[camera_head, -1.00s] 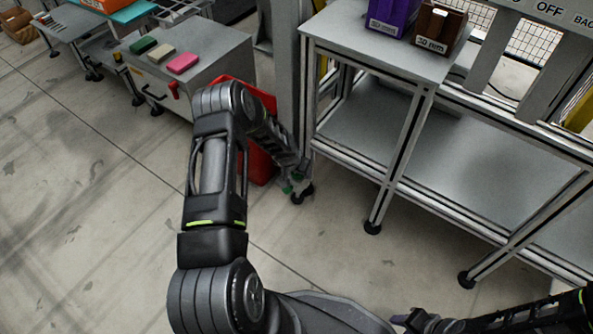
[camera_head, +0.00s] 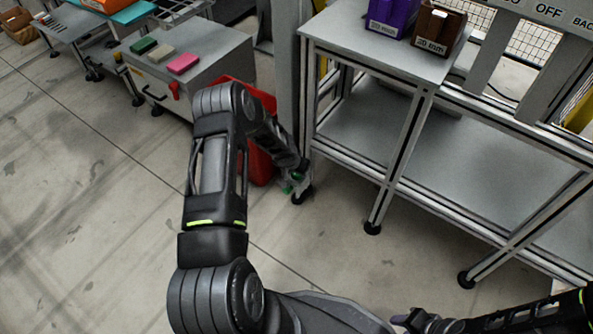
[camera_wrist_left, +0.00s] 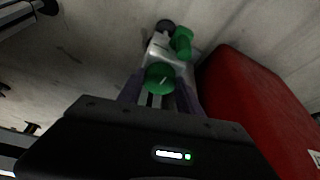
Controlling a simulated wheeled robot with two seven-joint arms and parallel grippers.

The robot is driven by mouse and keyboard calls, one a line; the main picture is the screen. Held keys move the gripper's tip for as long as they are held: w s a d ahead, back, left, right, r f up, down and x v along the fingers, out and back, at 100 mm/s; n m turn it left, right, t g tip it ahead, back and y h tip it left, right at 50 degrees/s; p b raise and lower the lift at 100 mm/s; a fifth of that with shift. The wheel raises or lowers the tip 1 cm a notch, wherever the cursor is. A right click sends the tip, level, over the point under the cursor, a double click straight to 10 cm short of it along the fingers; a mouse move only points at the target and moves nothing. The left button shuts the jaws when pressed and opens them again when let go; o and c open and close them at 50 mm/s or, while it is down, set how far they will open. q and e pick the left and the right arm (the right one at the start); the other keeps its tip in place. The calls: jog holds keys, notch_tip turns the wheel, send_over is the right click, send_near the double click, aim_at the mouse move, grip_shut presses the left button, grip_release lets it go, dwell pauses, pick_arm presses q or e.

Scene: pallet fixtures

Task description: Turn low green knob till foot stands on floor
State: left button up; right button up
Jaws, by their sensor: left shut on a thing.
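A round green knob (camera_wrist_left: 160,77) sits between the fingers of my left gripper (camera_wrist_left: 160,94) in the left wrist view. The gripper is shut on it. A second green knob (camera_wrist_left: 182,42) sits just beyond it, on a grey metal bracket near the dark round foot (camera_wrist_left: 166,25). I cannot tell whether the foot touches the floor. In the head view, green parts (camera_head: 297,176) and the foot (camera_head: 305,192) show at the base of the grey post, partly hidden by my left gripper (camera_head: 293,183). My right gripper (camera_head: 405,320) is at the bottom edge, its fingers unclear.
A red bin (camera_head: 258,165) stands close beside my left gripper, partly behind my forearm; its wall (camera_wrist_left: 250,105) fills the right of the left wrist view. A metal-framed table (camera_head: 350,42) with purple and brown bins stands to the right. Open floor (camera_head: 90,220) lies left.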

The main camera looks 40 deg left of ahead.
pick_arm(q)
jog(key=shift+s+a+r+m+p, duration=0.15)
jog(key=shift+m+p, duration=0.25)
jog(key=shift+p, duration=0.5)
jog(key=shift+m+h+p, duration=0.35)
jog(key=shift+m+h, duration=0.05)
jog(key=shift+m, duration=0.1)
jog(key=shift+a+f+m+b, duration=0.1)
jog(key=shift+f+m+b, duration=0.25)
jog(key=shift+m, duration=0.25)
jog(key=shift+m+h+b, duration=0.4)
jog(key=shift+m+b, duration=0.1)
jog(key=shift+b, duration=0.25)
jog(key=shift+a+r+m+h+b, duration=0.15)
jog(key=shift+m+h+b, duration=0.15)
jog(key=shift+m+b, duration=0.6)
jog(key=o, duration=1.4)
jog(key=shift+c, duration=0.2)
jog(key=shift+r, duration=0.15)
